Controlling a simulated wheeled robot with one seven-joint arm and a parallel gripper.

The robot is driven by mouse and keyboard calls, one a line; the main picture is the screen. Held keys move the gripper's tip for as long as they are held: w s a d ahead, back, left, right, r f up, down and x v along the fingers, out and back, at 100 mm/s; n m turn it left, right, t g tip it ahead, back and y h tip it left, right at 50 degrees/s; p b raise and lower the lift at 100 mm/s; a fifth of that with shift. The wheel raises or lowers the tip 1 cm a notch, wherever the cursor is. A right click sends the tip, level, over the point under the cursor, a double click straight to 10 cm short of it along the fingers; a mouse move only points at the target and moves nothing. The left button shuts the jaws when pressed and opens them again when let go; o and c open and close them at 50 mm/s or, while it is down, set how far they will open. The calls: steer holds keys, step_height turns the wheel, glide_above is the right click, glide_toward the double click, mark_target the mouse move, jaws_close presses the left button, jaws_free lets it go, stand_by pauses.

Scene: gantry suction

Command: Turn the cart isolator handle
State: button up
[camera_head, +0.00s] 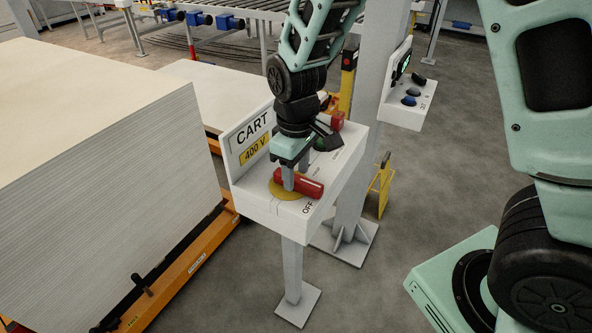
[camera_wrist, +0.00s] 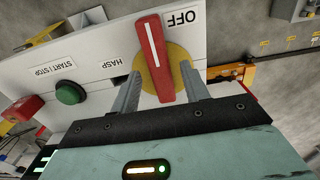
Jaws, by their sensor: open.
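The cart isolator handle (camera_head: 300,184) is a red bar with a white line, on a yellow disc (camera_head: 285,193) on top of the white box marked CART 400 V (camera_head: 262,210). In the wrist view the red handle (camera_wrist: 154,58) stands between the two fingers of my gripper (camera_wrist: 162,85), its white-line end beside the OFF label (camera_wrist: 181,18). The fingers are open, one on each side of the handle, with a gap showing at least on the right. In the head view my gripper (camera_head: 296,178) reaches down to the handle and hides part of it.
A green START/STOP button (camera_wrist: 69,92) and a red part (camera_wrist: 23,108) sit on the same box. A grey post (camera_head: 360,150) and a second panel with knobs (camera_head: 405,100) stand close behind. A large stack of sheets (camera_head: 110,170) is at the left.

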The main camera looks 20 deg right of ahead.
steer(key=shift+f, duration=0.4)
steer(key=shift+c, duration=0.3)
jaws_close()
